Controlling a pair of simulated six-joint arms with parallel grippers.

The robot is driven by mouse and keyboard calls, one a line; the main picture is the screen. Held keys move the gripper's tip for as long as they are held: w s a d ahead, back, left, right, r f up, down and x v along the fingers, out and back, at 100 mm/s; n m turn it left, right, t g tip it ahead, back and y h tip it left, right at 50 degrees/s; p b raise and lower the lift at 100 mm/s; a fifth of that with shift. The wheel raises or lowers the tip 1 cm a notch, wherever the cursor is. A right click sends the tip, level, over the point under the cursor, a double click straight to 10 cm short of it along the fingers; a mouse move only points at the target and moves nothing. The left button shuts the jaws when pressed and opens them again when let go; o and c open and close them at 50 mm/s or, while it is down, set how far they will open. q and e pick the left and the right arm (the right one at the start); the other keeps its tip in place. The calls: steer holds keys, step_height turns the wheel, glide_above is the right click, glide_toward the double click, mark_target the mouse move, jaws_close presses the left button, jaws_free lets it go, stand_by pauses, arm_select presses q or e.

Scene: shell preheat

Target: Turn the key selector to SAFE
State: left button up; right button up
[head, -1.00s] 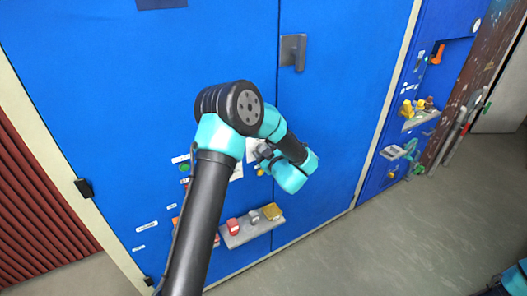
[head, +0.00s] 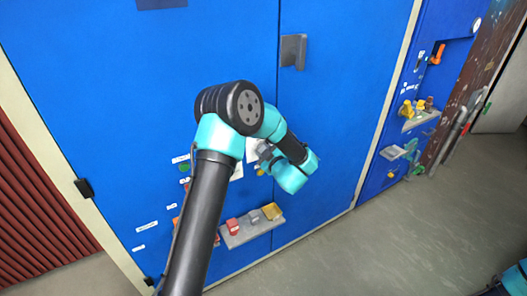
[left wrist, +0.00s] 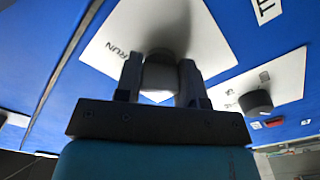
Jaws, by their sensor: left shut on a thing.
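The key selector (left wrist: 160,72) shows in the left wrist view as a grey, rounded knob on a white plate (left wrist: 120,38) marked RUN. A SAFE mark is not readable here. My left gripper (left wrist: 160,80) has one finger on each side of the knob and is shut on it. In the head view my left gripper (head: 263,152) is at the blue panel, and my own arm partly covers the plate. The knob's exact turn is hard to tell. My right gripper is not in view.
A second dark knob (left wrist: 256,102) sits on another white plate (left wrist: 284,82) to the right, with a small red part (left wrist: 275,122) near it. Below in the head view, a grey shelf (head: 240,237) holds red, grey and yellow pieces. A grey handle (head: 293,51) stands out above.

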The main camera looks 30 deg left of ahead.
arm_select(q)
steer(key=n, duration=0.5)
steer(key=shift+n, duration=0.3)
steer(key=n, duration=0.5)
stand_by(0.4)
steer(key=o, duration=0.9)
steer(key=shift+o, duration=0.2)
steer(key=v, duration=1.7)
steer(key=shift+d, duration=0.2)
steer(key=shift+s, duration=0.1)
